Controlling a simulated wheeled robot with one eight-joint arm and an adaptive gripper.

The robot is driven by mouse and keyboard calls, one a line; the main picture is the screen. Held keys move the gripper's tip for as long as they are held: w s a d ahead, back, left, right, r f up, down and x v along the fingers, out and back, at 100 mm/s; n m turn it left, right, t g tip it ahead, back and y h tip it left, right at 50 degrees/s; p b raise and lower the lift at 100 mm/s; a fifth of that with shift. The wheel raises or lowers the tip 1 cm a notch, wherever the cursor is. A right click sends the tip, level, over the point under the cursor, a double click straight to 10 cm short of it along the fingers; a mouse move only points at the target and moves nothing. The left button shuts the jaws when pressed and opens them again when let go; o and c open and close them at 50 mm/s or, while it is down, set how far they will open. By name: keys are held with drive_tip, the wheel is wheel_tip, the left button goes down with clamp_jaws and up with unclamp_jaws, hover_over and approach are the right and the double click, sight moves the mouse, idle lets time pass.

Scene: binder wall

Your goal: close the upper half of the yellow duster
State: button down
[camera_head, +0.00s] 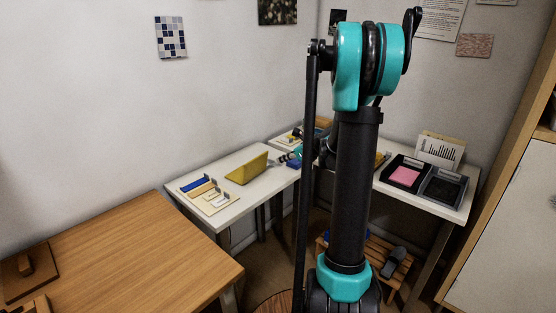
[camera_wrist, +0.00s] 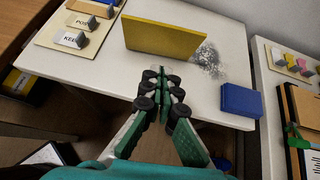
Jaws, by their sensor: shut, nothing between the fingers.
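The yellow duster (camera_head: 248,168) is on the white table, with a broad yellow face standing up at a slant. In the wrist view the duster (camera_wrist: 165,40) shows as a raised yellow panel with a thin top edge; I cannot make out its lower half. My gripper (camera_wrist: 160,78) is shut and empty, its fingertips just on the near side of the panel and apart from it as far as I can tell.
A tray with labelled blocks (camera_wrist: 75,30) lies left of the duster. A blue block (camera_wrist: 241,100) sits at the table's right edge. A grey smudge (camera_wrist: 208,60) marks the white table (camera_wrist: 110,75) beside the duster. Another table with black trays (camera_head: 405,173) stands at right.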

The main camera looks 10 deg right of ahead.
sight(257, 161)
drive_tip(key=x, duration=0.3)
drive_tip(key=r+x, duration=0.1)
drive_tip(key=x, duration=0.3)
drive_tip(key=w+a+r+x, duration=0.1)
drive_tip(key=x, duration=0.2)
drive_tip(key=shift+w+a+f, duration=0.1)
drive_tip(key=shift+w+a, duration=0.1)
drive_tip(key=shift+w, duration=0.1)
drive_tip(key=shift+w+a, duration=0.1)
drive_tip(key=shift+a, duration=0.05)
